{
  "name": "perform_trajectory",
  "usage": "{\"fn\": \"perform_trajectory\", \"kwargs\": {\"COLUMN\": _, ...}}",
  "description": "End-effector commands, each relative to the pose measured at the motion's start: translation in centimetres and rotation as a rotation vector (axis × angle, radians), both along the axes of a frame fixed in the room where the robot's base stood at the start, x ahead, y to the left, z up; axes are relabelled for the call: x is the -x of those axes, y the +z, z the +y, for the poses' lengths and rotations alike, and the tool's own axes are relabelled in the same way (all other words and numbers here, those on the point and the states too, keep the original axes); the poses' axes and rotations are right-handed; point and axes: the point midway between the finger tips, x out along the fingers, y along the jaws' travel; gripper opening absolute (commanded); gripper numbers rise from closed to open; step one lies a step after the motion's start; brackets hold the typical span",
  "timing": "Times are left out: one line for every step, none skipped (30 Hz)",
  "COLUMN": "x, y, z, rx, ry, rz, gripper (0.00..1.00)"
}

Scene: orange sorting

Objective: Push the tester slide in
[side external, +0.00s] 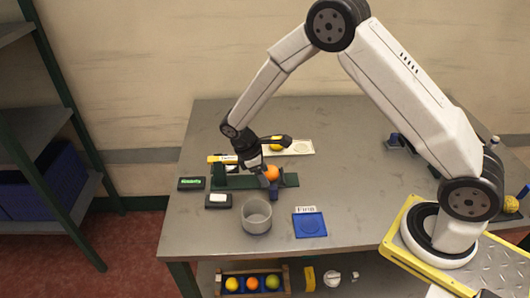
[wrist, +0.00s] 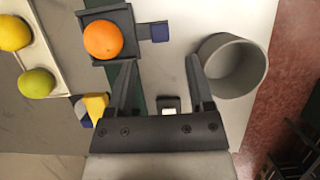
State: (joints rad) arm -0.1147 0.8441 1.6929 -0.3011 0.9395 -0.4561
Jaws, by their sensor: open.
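The tester is a dark green track (side external: 291,181) on the table. Its slide (wrist: 120,14) is a grey square holder with an orange (wrist: 102,40) in it; the orange also shows in the side view (side external: 271,173). A blue handle (wrist: 159,33) sticks out from the slide, also visible in the side view (side external: 274,194). My gripper (wrist: 161,76) is open, with nothing between its fingers. It is above the tester, apart from the orange and the handle in the wrist view. In the side view the gripper (side external: 251,164) partly hides the track's left part.
A grey cup (side external: 257,216) stands in front of the tester. A blue pad (side external: 310,225) lies to its right. A black display (side external: 191,184) and a small dark box (side external: 218,201) are at left. A pale tray (side external: 301,147) holding fruit is behind.

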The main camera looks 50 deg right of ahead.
Motion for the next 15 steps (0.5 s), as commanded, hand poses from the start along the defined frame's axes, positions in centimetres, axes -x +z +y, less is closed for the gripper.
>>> {"fn": "perform_trajectory", "kwargs": {"x": 0.0, "y": 0.0, "z": 0.0, "rx": 0.000, "ry": 0.002, "rz": 0.000, "gripper": 0.68}}
{"fn": "perform_trajectory", "kwargs": {"x": 0.0, "y": 0.0, "z": 0.0, "rx": 0.000, "ry": 0.001, "rz": 0.000, "gripper": 0.68}}
{"fn": "perform_trajectory", "kwargs": {"x": 0.0, "y": 0.0, "z": 0.0, "rx": 0.000, "ry": 0.000, "rz": 0.000, "gripper": 0.68}}
{"fn": "perform_trajectory", "kwargs": {"x": 0.0, "y": -0.1, "z": 0.0, "rx": 0.000, "ry": 0.000, "rz": 0.000, "gripper": 0.68}}
{"fn": "perform_trajectory", "kwargs": {"x": 0.1, "y": -0.2, "z": 0.0, "rx": 0.000, "ry": -0.001, "rz": 0.000, "gripper": 0.68}}
{"fn": "perform_trajectory", "kwargs": {"x": 0.1, "y": -0.3, "z": -0.1, "rx": 0.000, "ry": -0.001, "rz": 0.001, "gripper": 0.68}}
{"fn": "perform_trajectory", "kwargs": {"x": 0.1, "y": -0.4, "z": -0.1, "rx": 0.001, "ry": -0.002, "rz": 0.001, "gripper": 0.68}}
{"fn": "perform_trajectory", "kwargs": {"x": 0.2, "y": -0.6, "z": -0.2, "rx": 0.000, "ry": -0.003, "rz": 0.001, "gripper": 0.68}}
{"fn": "perform_trajectory", "kwargs": {"x": 0.3, "y": -0.8, "z": -0.2, "rx": 0.001, "ry": -0.003, "rz": 0.002, "gripper": 0.68}}
{"fn": "perform_trajectory", "kwargs": {"x": 0.3, "y": -1.0, "z": -0.3, "rx": 0.001, "ry": -0.003, "rz": 0.002, "gripper": 0.68}}
{"fn": "perform_trajectory", "kwargs": {"x": 0.4, "y": -1.2, "z": -0.4, "rx": 0.001, "ry": -0.003, "rz": 0.002, "gripper": 0.68}}
{"fn": "perform_trajectory", "kwargs": {"x": 0.5, "y": -1.6, "z": -0.5, "rx": 0.001, "ry": -0.003, "rz": 0.002, "gripper": 0.68}}
{"fn": "perform_trajectory", "kwargs": {"x": 0.6, "y": -1.9, "z": -0.6, "rx": 0.001, "ry": -0.004, "rz": 0.002, "gripper": 0.68}}
{"fn": "perform_trajectory", "kwargs": {"x": 0.7, "y": -2.2, "z": -0.7, "rx": 0.001, "ry": -0.004, "rz": 0.003, "gripper": 0.68}}
{"fn": "perform_trajectory", "kwargs": {"x": 0.9, "y": -2.6, "z": -0.8, "rx": 0.000, "ry": -0.004, "rz": 0.003, "gripper": 0.68}}
